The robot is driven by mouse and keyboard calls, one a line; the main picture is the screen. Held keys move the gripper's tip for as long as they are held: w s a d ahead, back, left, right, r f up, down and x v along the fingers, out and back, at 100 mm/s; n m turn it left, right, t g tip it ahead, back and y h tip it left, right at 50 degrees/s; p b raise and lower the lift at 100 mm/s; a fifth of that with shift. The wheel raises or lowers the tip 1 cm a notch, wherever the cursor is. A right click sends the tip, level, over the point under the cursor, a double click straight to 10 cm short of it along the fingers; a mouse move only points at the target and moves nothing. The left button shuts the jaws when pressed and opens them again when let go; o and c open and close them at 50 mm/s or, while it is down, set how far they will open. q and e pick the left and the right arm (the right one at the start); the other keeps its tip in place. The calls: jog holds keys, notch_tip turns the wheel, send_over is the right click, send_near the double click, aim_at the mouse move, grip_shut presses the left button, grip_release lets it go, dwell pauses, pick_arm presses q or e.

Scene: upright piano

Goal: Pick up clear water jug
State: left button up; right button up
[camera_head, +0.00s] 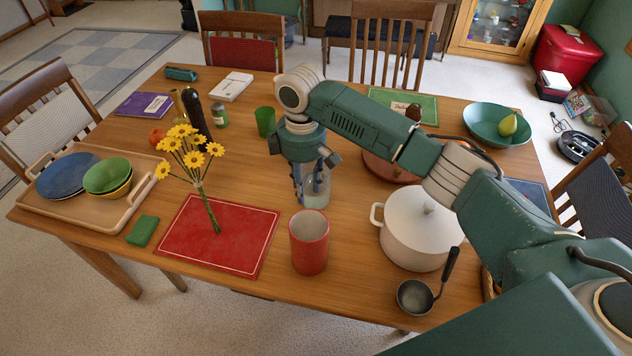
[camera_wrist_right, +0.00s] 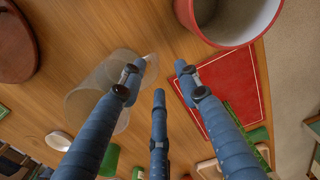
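The clear water jug (camera_head: 318,198) stands upright near the middle of the wooden table. My right gripper (camera_head: 311,185) reaches down over it and hides its upper part. In the right wrist view the see-through jug (camera_wrist_right: 88,104) lies left of centre, partly behind the left finger. In that view the blue fingers of my right gripper (camera_wrist_right: 160,78) are spread apart with nothing held between them. Whether a finger touches the jug I cannot tell. My left gripper is not in view.
A red cup (camera_head: 309,242) stands just in front of the jug, and a white pot (camera_head: 418,238) stands to its right. A green cup (camera_head: 265,121) is behind left. Yellow flowers (camera_head: 190,148) rise over a red placemat (camera_head: 245,243). A ladle (camera_head: 416,297) lies at the front edge.

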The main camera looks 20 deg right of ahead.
aim_at(306, 201)
jog(key=f, duration=0.2)
jog(key=f+p, duration=0.1)
jog(key=f, duration=0.3)
jog(key=shift+w+d+p, duration=0.2)
jog(key=shift+d+p, duration=0.1)
jog(key=shift+d, duration=0.05)
jog(key=shift+f, duration=0.45)
grip_shut()
jog(key=shift+w+r, duration=0.1)
